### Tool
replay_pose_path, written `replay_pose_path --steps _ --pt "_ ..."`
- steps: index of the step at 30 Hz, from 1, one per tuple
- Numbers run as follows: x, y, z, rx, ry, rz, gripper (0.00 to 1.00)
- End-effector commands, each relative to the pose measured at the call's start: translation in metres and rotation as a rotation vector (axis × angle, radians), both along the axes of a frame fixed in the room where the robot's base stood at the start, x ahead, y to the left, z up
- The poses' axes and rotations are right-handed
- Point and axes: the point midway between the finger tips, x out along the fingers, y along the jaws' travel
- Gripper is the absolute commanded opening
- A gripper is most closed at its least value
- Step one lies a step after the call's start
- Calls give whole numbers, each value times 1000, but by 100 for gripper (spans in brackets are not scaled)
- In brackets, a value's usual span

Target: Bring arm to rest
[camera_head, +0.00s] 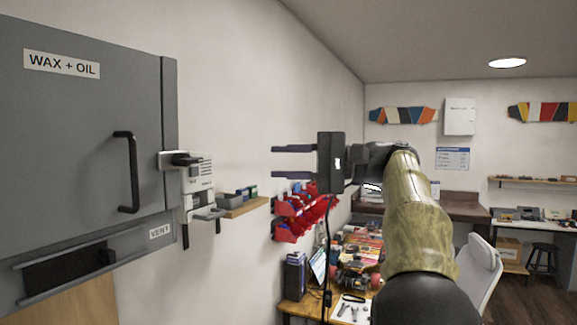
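My gripper (292,162) is raised in the middle of the head view, with its two dark fingers pointing left. The fingers are spread apart with nothing between them. My arm (415,220), in a mottled tan sleeve, rises from the bottom right and bends to the gripper. The gripper appears apart from the wall and the cabinet.
A grey "WAX + OIL" cabinet (75,140) with a black handle (128,172) fills the left. Beside it are a white wall-mounted device (197,188), a small shelf (243,207) and red bins (292,230). Below stands a cluttered workbench (292,307); a white chair (482,270) is right.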

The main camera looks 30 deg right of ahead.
Motion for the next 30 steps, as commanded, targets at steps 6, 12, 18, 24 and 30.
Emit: replay_pose_path --steps 6,12,18,24,30 --pt "-2 -2 0 -1 0 1 31" --pt "-2 -2 0 -1 0 1 31" --pt "1 -1 -2 0 6 -2 31" --pt "34 13 -42 -16 122 -63 31" --pt "76 46 -142 -136 346 -170 31"
